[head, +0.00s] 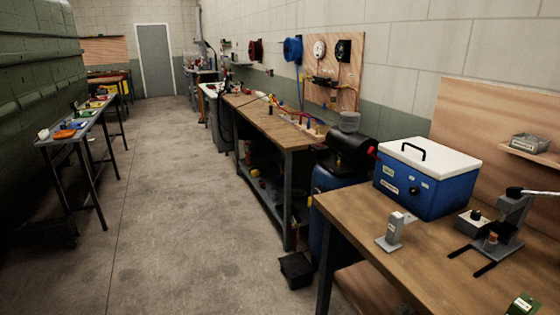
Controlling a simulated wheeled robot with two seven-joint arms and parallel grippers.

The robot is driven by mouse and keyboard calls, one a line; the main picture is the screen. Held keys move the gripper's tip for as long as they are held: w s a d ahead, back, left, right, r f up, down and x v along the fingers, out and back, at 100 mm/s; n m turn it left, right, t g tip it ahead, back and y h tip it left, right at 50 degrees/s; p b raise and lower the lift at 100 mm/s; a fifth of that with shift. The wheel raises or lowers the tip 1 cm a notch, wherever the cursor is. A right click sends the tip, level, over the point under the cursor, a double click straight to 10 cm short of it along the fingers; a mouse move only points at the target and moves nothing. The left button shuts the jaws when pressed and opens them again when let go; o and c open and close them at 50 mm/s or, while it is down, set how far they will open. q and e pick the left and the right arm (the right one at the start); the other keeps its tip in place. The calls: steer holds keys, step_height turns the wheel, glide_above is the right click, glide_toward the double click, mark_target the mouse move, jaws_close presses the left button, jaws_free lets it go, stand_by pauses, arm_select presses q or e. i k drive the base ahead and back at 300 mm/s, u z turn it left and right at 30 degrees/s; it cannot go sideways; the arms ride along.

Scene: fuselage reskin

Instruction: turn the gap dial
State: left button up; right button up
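No part that I can surely name as the gap dial shows. On the near bench at right stands a grey bench tool (511,216) with a lever arm and dark feet, cut off by the right edge. A small grey box (470,224) with a black knob (476,214) on top sits at its left side. A dark round spot (414,190) shows on the front of the blue cool box (430,188); its markings are too small to read. Neither of my grippers is in view.
The near wooden bench (400,262) also carries a small grey stand (395,232). A black compressor (347,150) on a blue drum (342,190) fills the gap before the longer bench (268,128). A narrow table (58,141) stands left.

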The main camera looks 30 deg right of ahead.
mark_target(475, 215)
steer(key=z, duration=0.2)
steer(key=i, duration=1.8)
steer(key=z, duration=1.7)
steer(key=i, duration=0.75)
steer(key=z, duration=0.75)
